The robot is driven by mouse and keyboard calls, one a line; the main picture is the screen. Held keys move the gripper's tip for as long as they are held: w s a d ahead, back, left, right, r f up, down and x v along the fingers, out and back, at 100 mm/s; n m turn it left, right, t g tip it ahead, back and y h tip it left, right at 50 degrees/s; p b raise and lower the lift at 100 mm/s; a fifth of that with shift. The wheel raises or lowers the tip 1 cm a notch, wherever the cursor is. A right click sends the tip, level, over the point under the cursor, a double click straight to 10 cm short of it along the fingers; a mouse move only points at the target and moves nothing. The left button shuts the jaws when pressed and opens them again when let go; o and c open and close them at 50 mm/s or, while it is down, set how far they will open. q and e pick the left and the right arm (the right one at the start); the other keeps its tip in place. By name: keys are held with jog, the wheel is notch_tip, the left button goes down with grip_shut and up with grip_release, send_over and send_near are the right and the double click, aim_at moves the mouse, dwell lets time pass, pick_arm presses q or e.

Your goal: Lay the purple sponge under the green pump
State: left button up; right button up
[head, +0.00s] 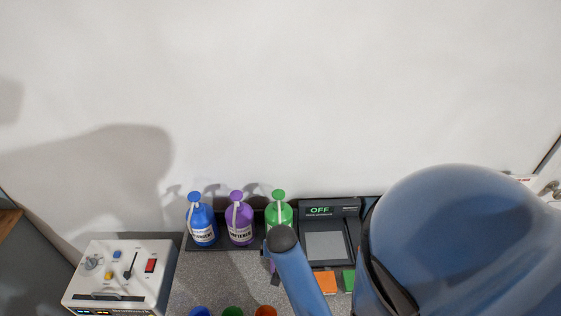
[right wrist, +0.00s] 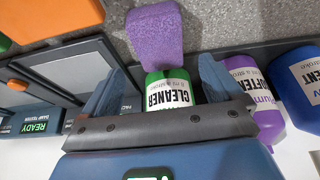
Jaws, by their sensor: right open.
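The green pump (head: 279,212) stands at the right end of a row of pump bottles in the head view, partly behind my right arm. In the right wrist view the green pump (right wrist: 152,78), labelled CLEANER, shows upside down between my fingers. The purple sponge (right wrist: 155,25) lies at the bottle's front, on the counter side; I cannot tell whether they touch. In the head view my arm hides most of the sponge. My right gripper (right wrist: 160,65) is open, its fingers either side of the bottle in the picture, holding nothing visible. My left gripper is not in view.
A blue pump (head: 202,225) and a purple pump (head: 239,222) stand left of the green one. A dark tester (head: 325,245) stands right, with orange (head: 326,282) and green (head: 348,280) pieces before it. A control box (head: 122,277) stands left; grey counter (head: 215,280) lies between.

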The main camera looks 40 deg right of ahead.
jog(key=v, duration=0.8)
jog(key=s+a+f+n+t, duration=0.1)
jog(key=s+a+n+t, duration=0.1)
jog(key=a+n+t, duration=0.45)
jog(key=s+a+r+n+t+y, duration=0.1)
jog(key=s+a+r+t+y, duration=0.1)
jog(key=s+a+r+t, duration=0.4)
jog(key=s+r+t, duration=0.2)
jog(key=s, duration=0.2)
jog(key=shift+r+y+b, duration=0.2)
jog(key=shift+y+b, duration=0.1)
jog(key=shift+y, duration=0.1)
jog(key=shift+d+n, duration=0.1)
jog(key=shift+n, duration=0.15)
